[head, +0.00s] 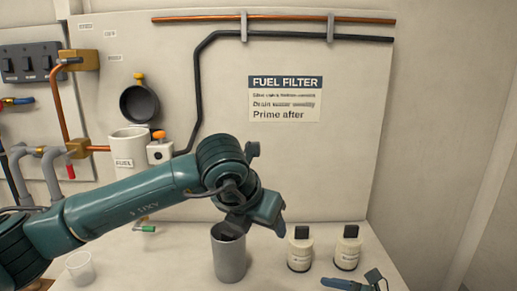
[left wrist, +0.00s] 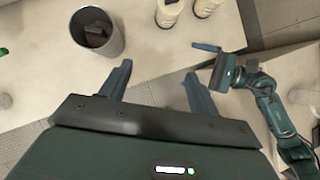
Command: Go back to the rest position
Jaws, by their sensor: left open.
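My left gripper (head: 256,222) is open and empty, with its fingers pointing down over the bench, above and just right of a grey metal canister (head: 229,262).
Two cream containers with black tops (head: 300,254) (head: 347,252) stand right of the canister. A clear cup (head: 80,268) is at the left. The back panel (head: 320,165) carries pipes, a white FUEL cup (head: 128,148) and a dark round bowl (head: 139,103).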

